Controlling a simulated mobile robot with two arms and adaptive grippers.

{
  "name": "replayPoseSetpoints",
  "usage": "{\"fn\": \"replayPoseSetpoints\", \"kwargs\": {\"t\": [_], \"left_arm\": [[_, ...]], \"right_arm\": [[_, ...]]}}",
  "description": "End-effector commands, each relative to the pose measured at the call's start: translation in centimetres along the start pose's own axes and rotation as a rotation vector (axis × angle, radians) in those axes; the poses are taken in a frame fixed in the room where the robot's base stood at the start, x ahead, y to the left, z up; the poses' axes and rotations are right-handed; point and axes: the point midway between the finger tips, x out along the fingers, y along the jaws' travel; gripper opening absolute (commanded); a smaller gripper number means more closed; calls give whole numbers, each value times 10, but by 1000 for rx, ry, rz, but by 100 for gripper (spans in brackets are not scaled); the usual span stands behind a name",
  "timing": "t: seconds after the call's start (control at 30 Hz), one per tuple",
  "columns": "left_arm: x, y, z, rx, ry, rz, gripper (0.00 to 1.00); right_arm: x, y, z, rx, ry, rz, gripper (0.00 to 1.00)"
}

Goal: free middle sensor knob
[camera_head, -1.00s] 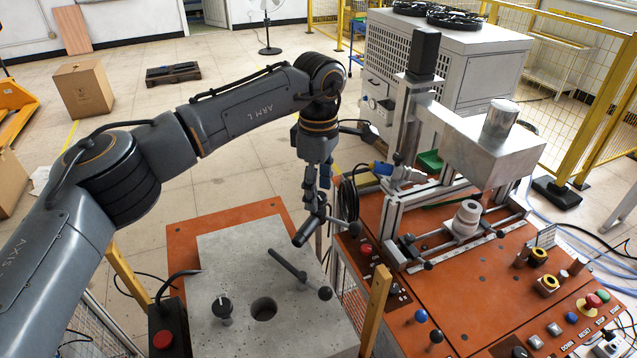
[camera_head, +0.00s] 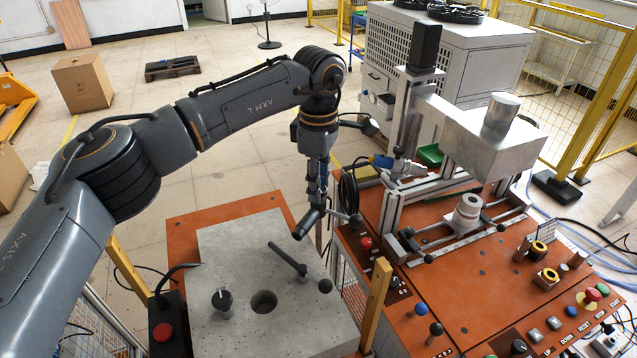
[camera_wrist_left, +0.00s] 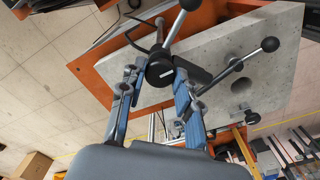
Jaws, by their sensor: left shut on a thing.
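My left gripper (camera_head: 318,192) points down above the back right of the concrete block. It is shut on the hub of a black handle (camera_head: 309,222), which also shows between the blue fingers in the wrist view (camera_wrist_left: 160,70). Metal rods with black ball ends (camera_wrist_left: 190,4) come out of this handle. A second dark handle (camera_head: 287,259) with a ball end (camera_head: 325,286) lies across the block, apart from the gripper. A black round knob (camera_head: 221,298) stands on the block at the left. I cannot tell which is the middle sensor knob. My right gripper is not in view.
The concrete block (camera_head: 228,256) has a round hole (camera_head: 263,301) and rests on an orange table (camera_head: 185,240).

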Motion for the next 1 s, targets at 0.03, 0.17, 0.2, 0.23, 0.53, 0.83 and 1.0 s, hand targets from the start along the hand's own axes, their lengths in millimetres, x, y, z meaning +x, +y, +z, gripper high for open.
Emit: {"fn": "replayPoseSetpoints", "kwargs": {"t": [0.03, 0.17, 0.2, 0.23, 0.53, 0.83, 1.0], "left_arm": [[2, 0, 0, -22, 1, 1, 1], [3, 0, 0, -106, 2, 1, 1], [3, 0, 0, -137, 1, 1, 1], [3, 0, 0, -162, 1, 1, 1], [3, 0, 0, -444, 1, 2, 1], [2, 1, 0, -729, 0, 3, 1], [2, 1, 0, -891, 0, 2, 1]], "right_arm": [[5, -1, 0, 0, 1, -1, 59], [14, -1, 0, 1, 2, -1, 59], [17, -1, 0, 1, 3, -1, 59], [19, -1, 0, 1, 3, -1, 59], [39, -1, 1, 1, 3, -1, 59], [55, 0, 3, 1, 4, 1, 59], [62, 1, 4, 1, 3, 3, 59]]}}
